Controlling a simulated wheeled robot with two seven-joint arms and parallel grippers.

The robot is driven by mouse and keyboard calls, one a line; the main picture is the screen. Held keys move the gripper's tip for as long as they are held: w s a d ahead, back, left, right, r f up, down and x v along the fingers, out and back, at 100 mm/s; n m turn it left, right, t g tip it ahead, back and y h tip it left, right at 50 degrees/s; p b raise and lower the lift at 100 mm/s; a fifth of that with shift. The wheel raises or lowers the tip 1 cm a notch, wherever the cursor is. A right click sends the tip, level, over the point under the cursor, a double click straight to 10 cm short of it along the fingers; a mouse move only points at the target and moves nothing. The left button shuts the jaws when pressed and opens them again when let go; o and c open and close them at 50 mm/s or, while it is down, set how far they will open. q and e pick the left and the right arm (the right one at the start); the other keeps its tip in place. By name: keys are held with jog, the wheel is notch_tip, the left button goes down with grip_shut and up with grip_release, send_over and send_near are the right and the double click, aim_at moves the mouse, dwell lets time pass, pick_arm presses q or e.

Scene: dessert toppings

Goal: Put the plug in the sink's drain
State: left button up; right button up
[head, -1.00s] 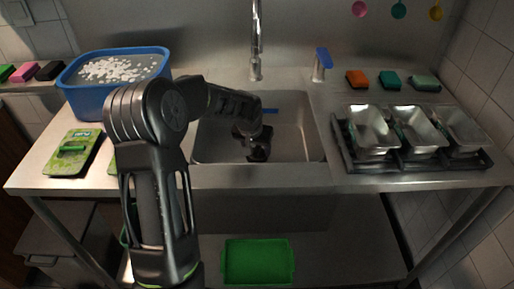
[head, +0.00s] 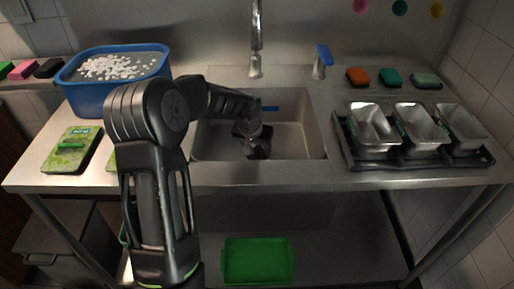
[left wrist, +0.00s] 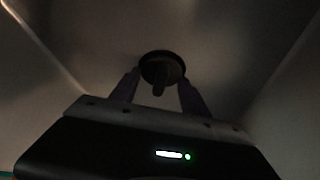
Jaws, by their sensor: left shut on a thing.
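The steel sink (head: 305,140) is set into the middle of the counter. My left arm reaches over its left side, and my left gripper (head: 258,148) is low inside the basin. In the left wrist view, a dark round plug (left wrist: 162,66) with a short knob shows at the fingertips of my left gripper (left wrist: 160,84). The gripper is shut on it. The picture is dark there, and the drain cannot be made out apart from the plug. I cannot tell whether the plug is held above the drain or sits in it. My right gripper is not in view.
The faucet (head: 256,40) rises behind the sink, with a blue-topped lever (head: 323,60) to its right. A blue tub (head: 85,100) stands at the left. A dark rack (head: 350,160) with metal pans stands at the right. A green tray (head: 258,262) lies below.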

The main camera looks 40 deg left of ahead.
pick_arm(q)
jog(key=o, duration=1.4)
jog(key=shift+r+p, duration=3.15)
jog(key=shift+r, duration=1.85)
jog(key=shift+r, duration=0.1)
